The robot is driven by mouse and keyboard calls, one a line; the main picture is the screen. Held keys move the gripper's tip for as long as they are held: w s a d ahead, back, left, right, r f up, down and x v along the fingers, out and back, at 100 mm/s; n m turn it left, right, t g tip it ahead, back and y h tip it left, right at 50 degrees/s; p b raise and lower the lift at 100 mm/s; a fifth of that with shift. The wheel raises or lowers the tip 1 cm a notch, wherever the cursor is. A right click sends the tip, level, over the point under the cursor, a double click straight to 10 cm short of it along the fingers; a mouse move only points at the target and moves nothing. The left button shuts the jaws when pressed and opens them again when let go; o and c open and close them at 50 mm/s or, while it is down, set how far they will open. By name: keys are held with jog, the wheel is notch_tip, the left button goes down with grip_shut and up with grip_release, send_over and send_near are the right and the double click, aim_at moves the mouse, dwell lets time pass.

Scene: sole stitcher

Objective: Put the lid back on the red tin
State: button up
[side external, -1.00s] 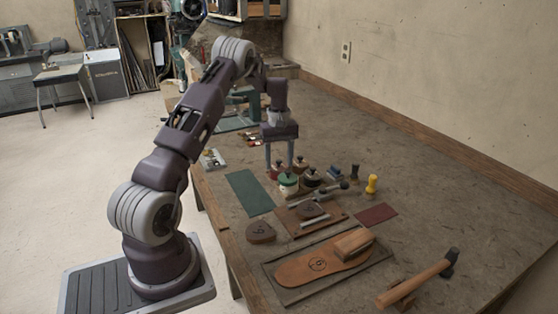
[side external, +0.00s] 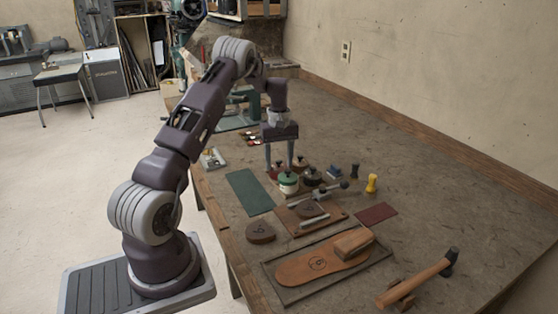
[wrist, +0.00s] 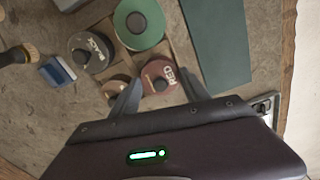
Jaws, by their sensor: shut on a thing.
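The red lid (wrist: 157,77), a dark red disc with a black knob and the word RED, lies between my two fingers in the wrist view. My gripper (wrist: 160,80) is shut on it, one finger at each side. In the side view my gripper (side external: 279,166) points straight down at the back of the group of tins, with a little red showing between its fingers. The red tin's body is hidden below the lid and behind the green tin, so I cannot tell whether the lid is seated on it.
A green-lidded tin (wrist: 139,23), a black-lidded tin (wrist: 91,51) and a brown-lidded tin (wrist: 117,89) stand close by. A blue block (wrist: 57,71) lies beyond the black one. A flat green mat (side external: 250,192) lies left of the tins. A hammer (side external: 420,280) lies at front right.

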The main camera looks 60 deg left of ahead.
dwell(0.3)
jog(key=o, duration=1.4)
jog(key=shift+c, duration=0.2)
jog(key=shift+o, duration=0.2)
jog(key=o, duration=0.4)
jog(key=shift+r, duration=3.5)
grip_shut()
